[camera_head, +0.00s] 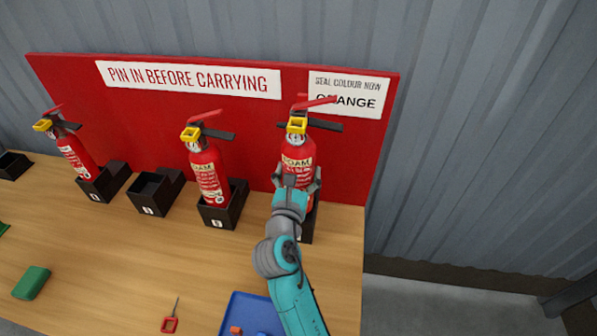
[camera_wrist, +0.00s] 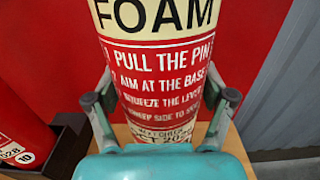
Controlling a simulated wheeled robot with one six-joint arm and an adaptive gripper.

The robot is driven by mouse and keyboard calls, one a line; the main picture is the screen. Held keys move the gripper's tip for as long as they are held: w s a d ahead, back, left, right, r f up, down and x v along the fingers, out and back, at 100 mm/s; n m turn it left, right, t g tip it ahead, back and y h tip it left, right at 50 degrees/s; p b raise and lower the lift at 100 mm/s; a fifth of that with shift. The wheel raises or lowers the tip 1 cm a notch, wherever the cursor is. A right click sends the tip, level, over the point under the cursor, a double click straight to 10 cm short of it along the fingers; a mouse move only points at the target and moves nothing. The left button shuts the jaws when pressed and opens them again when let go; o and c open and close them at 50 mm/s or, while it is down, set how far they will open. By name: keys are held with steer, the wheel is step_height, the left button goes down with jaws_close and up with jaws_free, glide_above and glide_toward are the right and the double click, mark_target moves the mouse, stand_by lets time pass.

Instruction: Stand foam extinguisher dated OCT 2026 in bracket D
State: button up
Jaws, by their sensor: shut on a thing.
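A red foam extinguisher (camera_head: 298,158) stands upright at the rightmost black bracket (camera_head: 307,226). My gripper (camera_head: 297,182) is shut around its lower body, one finger on each side. In the wrist view, the extinguisher (camera_wrist: 155,62) shows FOAM and printed steps; my gripper (camera_wrist: 160,108) partly covers its check date, where "CT 202" seems to show. The bracket's letter is hidden by my arm, and I cannot tell whether the base rests on the bracket floor. Another foam extinguisher (camera_head: 208,172) stands in the bracket (camera_head: 225,212) to its left.
A third extinguisher (camera_head: 77,157) stands in a bracket (camera_head: 104,184) further left. Between them is an empty bracket (camera_head: 150,196). A red back panel (camera_head: 240,120) stands close behind. A blue tray (camera_head: 232,310), red-handled tool (camera_head: 169,324) and green block (camera_head: 31,283) lie in front.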

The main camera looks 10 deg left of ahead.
steer(key=shift+f, duration=2.45)
stand_by(1.8)
stand_by(0.3)
steer(key=o, duration=1.6)
steer(key=shift+o, duration=0.4)
steer(key=shift+f, duration=0.1)
steer(key=shift+f, duration=0.3)
steer(key=s, duration=1.2)
steer(key=shift+a+r, duration=0.2)
steer(key=shift+r, duration=0.05)
